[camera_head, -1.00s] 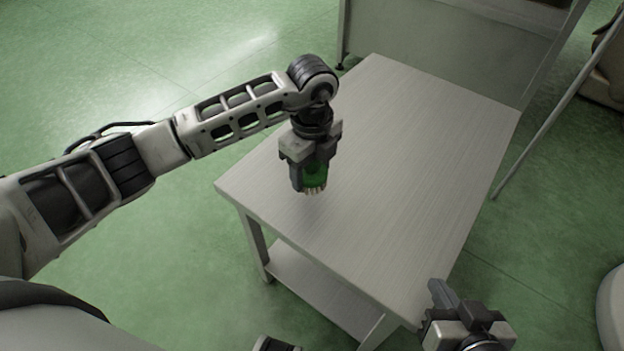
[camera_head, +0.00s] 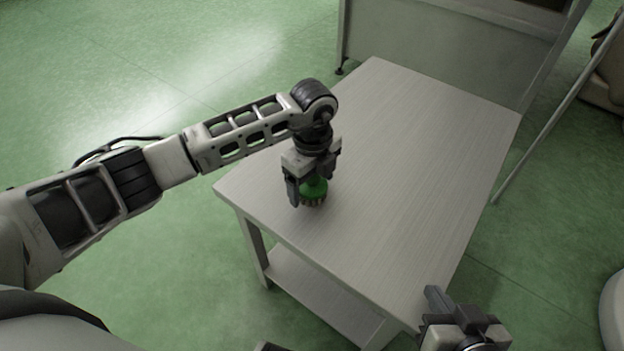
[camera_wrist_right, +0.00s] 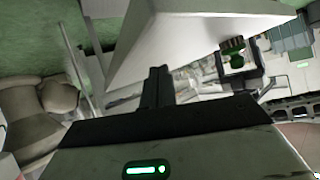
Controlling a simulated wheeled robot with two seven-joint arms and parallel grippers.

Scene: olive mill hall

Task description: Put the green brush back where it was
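The green brush (camera_head: 314,191) stands bristles down on the pale table (camera_head: 400,160), near its left edge. My left gripper (camera_head: 313,186) is directly above and around the brush, pointing down. Its fingers are spread, with gaps between them and the brush. In the right wrist view the brush (camera_wrist_right: 236,61) also shows between the parted fingers of my left gripper (camera_wrist_right: 239,64). My right gripper (camera_head: 434,297) is at the table's near right corner, shut and empty. Its fingers (camera_wrist_right: 157,84) lie together in the right wrist view.
The rest of the tabletop is bare. A lower shelf (camera_head: 318,292) sits under the table. A grey panel (camera_head: 440,50) stands behind the table, and a thin pole (camera_head: 560,115) leans along its right side. Green floor (camera_head: 110,60) is open at the left.

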